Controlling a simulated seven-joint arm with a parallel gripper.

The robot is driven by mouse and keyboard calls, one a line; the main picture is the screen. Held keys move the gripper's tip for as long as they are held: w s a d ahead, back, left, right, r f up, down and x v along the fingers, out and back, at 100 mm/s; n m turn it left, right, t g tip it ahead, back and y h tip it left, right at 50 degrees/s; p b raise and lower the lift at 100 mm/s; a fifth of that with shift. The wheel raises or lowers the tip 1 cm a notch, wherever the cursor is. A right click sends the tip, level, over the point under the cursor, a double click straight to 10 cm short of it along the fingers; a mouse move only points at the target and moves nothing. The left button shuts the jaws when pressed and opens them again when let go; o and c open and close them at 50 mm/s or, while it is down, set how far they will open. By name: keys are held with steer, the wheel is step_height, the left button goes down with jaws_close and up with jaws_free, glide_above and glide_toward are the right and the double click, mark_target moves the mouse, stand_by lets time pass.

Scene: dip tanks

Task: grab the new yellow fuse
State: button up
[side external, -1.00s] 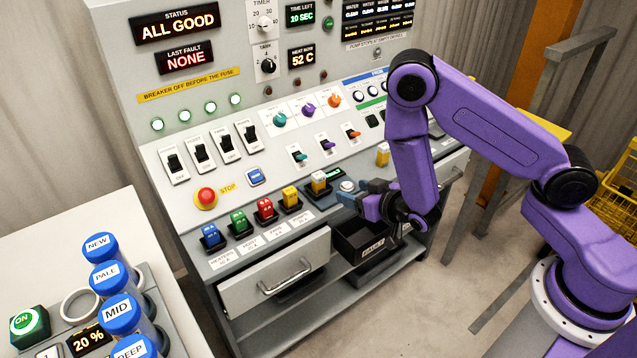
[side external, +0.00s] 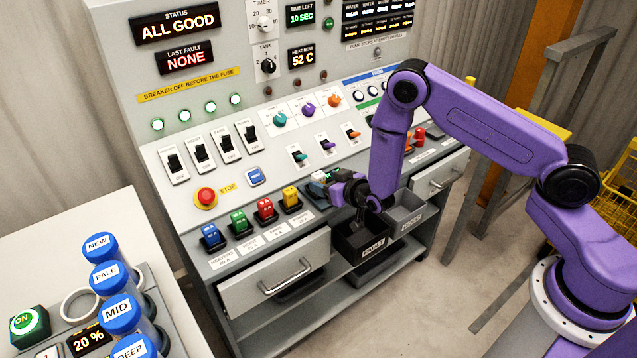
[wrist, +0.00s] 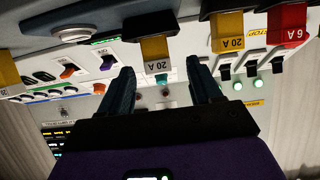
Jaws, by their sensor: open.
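My gripper (side external: 328,186) is open at the right end of the fuse row in the side external view. In the wrist view, its two fingers (wrist: 160,68) stand apart, with a yellow 20 A fuse (wrist: 155,48) between and just beyond their tips. I cannot tell whether they touch it. This fuse is hidden behind my gripper in the side view. Another yellow 20 A fuse (wrist: 228,32) sits beside it, also seen in the side view (side external: 291,197). A third yellow fuse (wrist: 8,75) is cut off at the wrist view's left edge. Which one is new is not clear.
Blue (side external: 210,236), green (side external: 238,222) and red (side external: 265,209) fuses fill the row's left part. Below my gripper are a black bin (side external: 352,243) and a grey bin (side external: 408,213). A red stop button (side external: 206,197) is nearby.

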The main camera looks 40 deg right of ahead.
mark_target(321, 179)
steer(key=shift+x, duration=2.4)
steer(key=shift+d, duration=0.15)
steer(key=shift+c, duration=0.3)
steer(key=c, duration=1.1)
steer(key=shift+r, duration=0.15)
